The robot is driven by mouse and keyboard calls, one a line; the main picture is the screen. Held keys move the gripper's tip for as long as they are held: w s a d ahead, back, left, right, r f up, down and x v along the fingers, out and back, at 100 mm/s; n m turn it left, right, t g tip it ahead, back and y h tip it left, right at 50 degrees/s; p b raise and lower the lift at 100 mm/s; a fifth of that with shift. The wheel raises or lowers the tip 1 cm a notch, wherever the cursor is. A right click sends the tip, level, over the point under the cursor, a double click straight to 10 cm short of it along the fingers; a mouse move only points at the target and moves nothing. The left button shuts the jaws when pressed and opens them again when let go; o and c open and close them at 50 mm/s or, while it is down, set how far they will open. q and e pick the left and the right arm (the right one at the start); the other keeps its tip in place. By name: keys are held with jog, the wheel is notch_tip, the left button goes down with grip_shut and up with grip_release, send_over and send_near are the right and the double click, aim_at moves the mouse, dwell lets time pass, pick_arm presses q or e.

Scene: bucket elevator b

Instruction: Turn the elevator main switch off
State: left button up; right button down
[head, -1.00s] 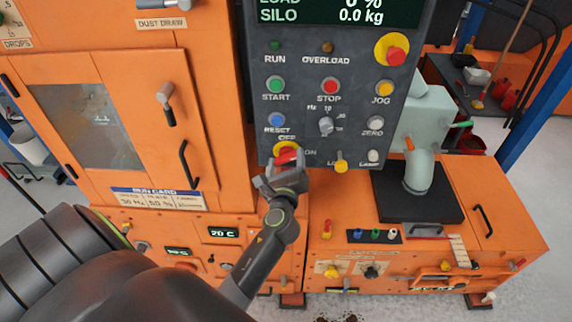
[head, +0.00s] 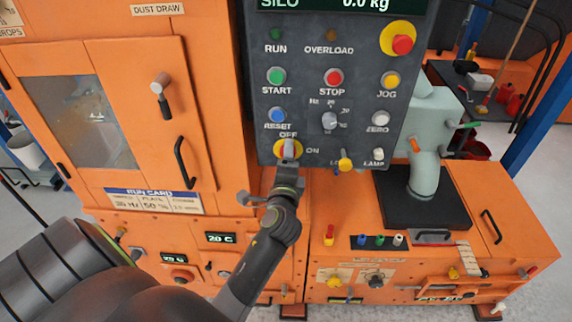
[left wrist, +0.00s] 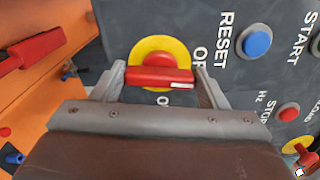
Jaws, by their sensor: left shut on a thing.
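The main switch is a red handle on a yellow disc (head: 279,149), low on the grey control panel (head: 350,90), with OFF printed above it and ON to its right. My left gripper (head: 288,155) is at the switch and hides most of the red handle in the head view. In the left wrist view, the red handle (left wrist: 158,77) lies lengthwise between the two fingers of my left gripper (left wrist: 160,84), which is shut on it. There the handle's long side runs along the panel's vertical, toward the OFF mark. My right gripper is not in view.
Close by on the panel are the blue RESET button (head: 277,115), a grey rotary selector (head: 329,120) and a yellow-handled switch (head: 345,160). A red emergency button (head: 402,44) sits at upper right. An orange cabinet with a black handle (head: 184,162) stands left.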

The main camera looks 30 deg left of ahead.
pick_arm(q)
jog(key=shift+n+b, duration=0.4)
jog(key=shift+n, duration=0.5)
jog(key=o, duration=1)
jog(key=shift+f, duration=0.1)
